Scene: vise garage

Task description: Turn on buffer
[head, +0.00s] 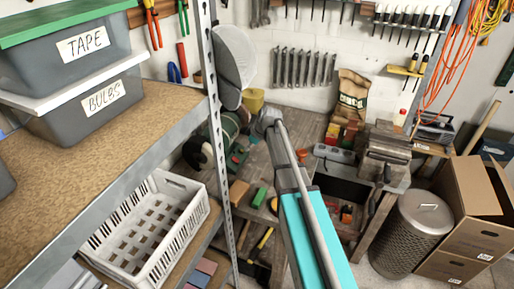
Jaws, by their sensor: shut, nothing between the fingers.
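The buffer seems to be the dark green machine with a dark round end (196,152), on the workbench left of my arm. The shelf post and my arm partly hide it, and I cannot make out its switch or whether it is running. My arm reaches up and forward over the bench, and its far visible joint is close to the right side of the machine in the picture. My gripper does not show; I cannot tell its place relative to the switch.
A metal shelf at the left holds grey bins (85,50) and a white crate (148,232); its upright post (212,110) stands before the bench. A vise (385,158) is on the bench's right. A mesh bin (410,235) and cardboard boxes (475,215) stand at right.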

